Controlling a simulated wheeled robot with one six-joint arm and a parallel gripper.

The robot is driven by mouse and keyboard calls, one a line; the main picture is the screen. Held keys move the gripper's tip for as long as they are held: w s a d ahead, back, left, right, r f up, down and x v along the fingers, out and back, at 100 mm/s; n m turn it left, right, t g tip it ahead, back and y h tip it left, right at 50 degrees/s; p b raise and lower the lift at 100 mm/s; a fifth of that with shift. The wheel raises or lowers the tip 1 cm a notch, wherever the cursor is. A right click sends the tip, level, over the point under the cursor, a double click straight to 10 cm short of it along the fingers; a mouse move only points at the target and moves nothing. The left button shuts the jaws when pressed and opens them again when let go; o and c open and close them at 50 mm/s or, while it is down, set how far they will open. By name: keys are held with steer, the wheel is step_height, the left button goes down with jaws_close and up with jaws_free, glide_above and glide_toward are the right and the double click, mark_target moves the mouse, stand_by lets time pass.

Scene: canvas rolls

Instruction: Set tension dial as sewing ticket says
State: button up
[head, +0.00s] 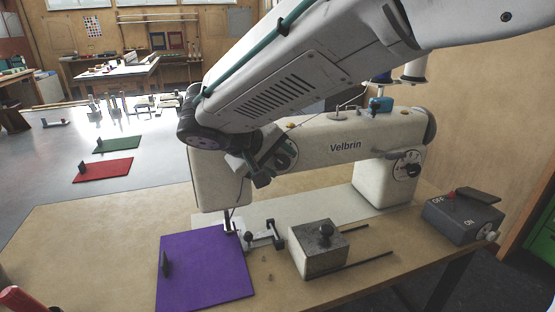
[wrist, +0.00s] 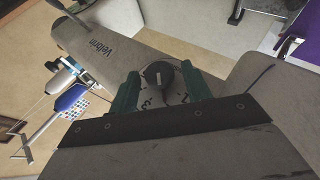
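The white sewing machine (head: 318,165) marked Velbrin stands on the workbench. Its tension dial (wrist: 159,74) is a dark round knob with a pale mark, over a light plate with numbers; a 2 and a 3 can be made out. In the head view the dial (head: 286,154) is partly covered by my arm. My gripper (wrist: 160,86) faces the dial, with green fingers apart on its left and right. A narrow gap seems to show on each side of the knob; contact is hard to judge. I cannot make out a sewing ticket in either view.
A second dial (head: 407,168) is on the machine's right end.

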steer(key=v, duration=0.8)
steer(key=shift+f, duration=0.1)
stand_by(0.3)
